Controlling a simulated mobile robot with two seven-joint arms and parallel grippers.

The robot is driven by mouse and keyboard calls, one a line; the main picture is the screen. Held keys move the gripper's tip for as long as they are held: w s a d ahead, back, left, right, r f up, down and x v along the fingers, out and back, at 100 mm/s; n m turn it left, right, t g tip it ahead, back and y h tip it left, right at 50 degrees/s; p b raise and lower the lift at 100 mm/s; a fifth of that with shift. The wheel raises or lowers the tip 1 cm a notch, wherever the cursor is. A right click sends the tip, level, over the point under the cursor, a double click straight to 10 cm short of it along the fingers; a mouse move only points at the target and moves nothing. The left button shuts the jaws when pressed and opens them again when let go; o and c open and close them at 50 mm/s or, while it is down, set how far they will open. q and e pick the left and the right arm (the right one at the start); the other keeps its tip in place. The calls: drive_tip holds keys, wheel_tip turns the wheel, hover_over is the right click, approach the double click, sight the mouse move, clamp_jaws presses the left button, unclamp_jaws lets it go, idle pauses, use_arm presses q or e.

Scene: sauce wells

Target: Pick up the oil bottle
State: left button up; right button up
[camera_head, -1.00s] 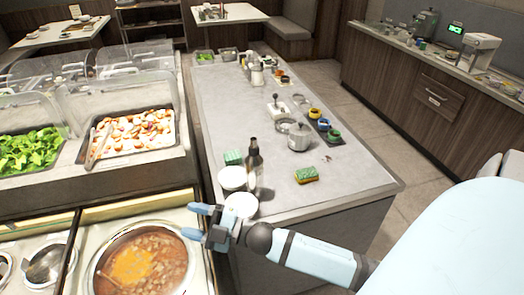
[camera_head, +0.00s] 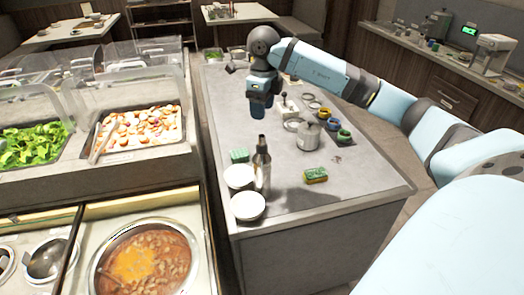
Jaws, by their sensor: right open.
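The bottle nearest me, with a dark neck and a paler lower body, looks like the oil bottle (camera_head: 262,172). It stands upright on the grey counter (camera_head: 370,185), close behind and beside two white bowls. My right gripper (camera_head: 258,114) points down above the counter, just beyond the bottle's top in the picture. It is open and holds nothing; its fingers show nearly edge-on. It appears apart from the bottle, though the exact height and depth gap are hard to judge. My left gripper is out of view.
White bowls (camera_head: 249,206) and a green sponge (camera_head: 238,156) crowd the bottle. A green-and-yellow sponge (camera_head: 315,175) and a metal pot (camera_head: 308,136) lie to its right. A soup pot (camera_head: 140,262) sits front left. The counter's right front is clear.

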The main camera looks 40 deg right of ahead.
sight(262, 144)
drive_tip(key=shift+w+d+f+p, duration=0.1)
drive_tip(key=shift+f+p, duration=0.4)
drive_tip(key=shift+f, duration=1.75)
drive_tip(key=shift+w+d+f+p, duration=0.15)
drive_tip(key=shift+f+p, duration=0.35)
drive_tip(key=shift+f, duration=1.7)
drive_tip(key=shift+w+f+p, duration=0.1)
drive_tip(key=shift+f+p, duration=0.4)
drive_tip(key=shift+f, duration=1.75)
clamp_jaws()
